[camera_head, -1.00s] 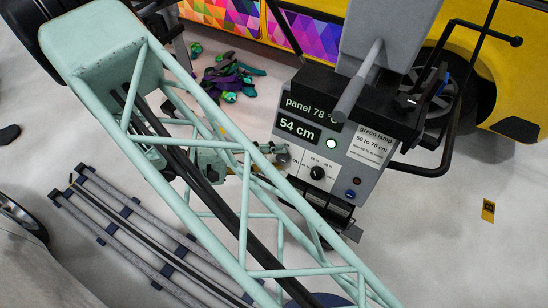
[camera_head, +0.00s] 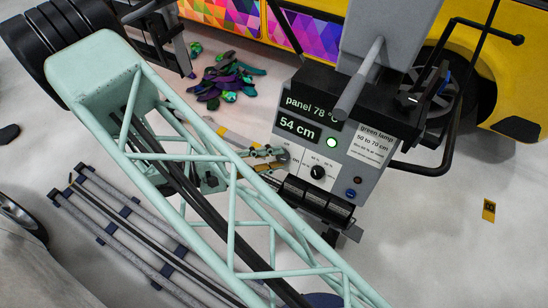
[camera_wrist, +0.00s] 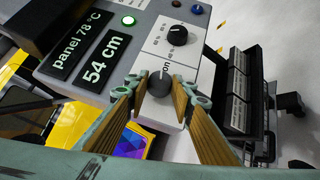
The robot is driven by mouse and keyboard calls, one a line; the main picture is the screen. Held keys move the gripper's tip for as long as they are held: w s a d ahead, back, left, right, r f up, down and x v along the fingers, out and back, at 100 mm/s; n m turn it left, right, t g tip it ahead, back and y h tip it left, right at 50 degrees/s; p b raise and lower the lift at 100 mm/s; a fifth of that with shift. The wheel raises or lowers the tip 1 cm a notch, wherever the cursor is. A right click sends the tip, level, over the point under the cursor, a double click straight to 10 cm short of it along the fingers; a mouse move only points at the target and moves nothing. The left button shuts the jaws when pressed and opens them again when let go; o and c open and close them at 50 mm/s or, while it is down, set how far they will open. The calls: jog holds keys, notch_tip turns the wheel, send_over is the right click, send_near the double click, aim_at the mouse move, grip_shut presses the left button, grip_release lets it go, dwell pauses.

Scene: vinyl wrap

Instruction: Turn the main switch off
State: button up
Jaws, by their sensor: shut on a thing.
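The main switch is a dark grey round knob (camera_wrist: 158,84) on a white plate, with "ON" lettering beside it in the wrist view. In the head view the knob (camera_head: 283,156) shows at the left edge of the grey control panel (camera_head: 375,168). My gripper (camera_wrist: 160,88) has one wood-coloured, teal-tipped finger on each side of the knob and is shut on it. In the head view my gripper (camera_head: 268,158) reaches the knob from the left, partly behind my arm. The exact direction of the knob's pointer is hard to tell.
A black dial (camera_head: 317,172) sits close to the switch. A green lamp (camera_head: 331,142) is lit above it. A red lamp (camera_head: 357,180) and a blue button (camera_head: 351,193) are at lower right. Black slatted parts (camera_head: 315,200) project below the panel. Grey rails (camera_head: 130,230) lie on the floor.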

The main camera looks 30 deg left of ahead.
jog(key=n+t, duration=0.2)
jog(key=n, duration=0.1)
jog(key=n+t, duration=0.1)
jog(key=shift+s+d+f+y, duration=0.15)
jog(key=shift+f+y, duration=0.15)
jog(key=shift+f, duration=0.05)
jog(key=n+t+y, duration=0.1)
jog(key=n, duration=0.1)
jog(key=n+t+y, duration=0.1)
jog(key=n+t, duration=0.1)
jog(key=n, duration=0.1)
jog(key=n+t+y, duration=0.1)
jog(key=n, duration=0.1)
jog(key=shift+s+d+f+t, duration=0.1)
jog(key=shift+d+f+t, duration=0.1)
jog(key=shift+d+t, duration=0.1)
jog(key=n+t+y, duration=0.1)
jog(key=n+y, duration=0.1)
jog(key=n, duration=0.1)
jog(key=n+y, duration=0.3)
jog(key=n, duration=0.1)
jog(key=d+n+t+y+p, duration=0.1)
jog(key=n+y, duration=0.2)
jog(key=n, duration=0.1)
jog(key=shift+f+t, duration=0.1)
jog(key=shift+t, duration=0.2)
jog(key=shift+y, duration=0.4)
jog(key=shift+a, duration=0.1)
jog(key=o, duration=0.7)
jog(key=shift+o, duration=0.7)
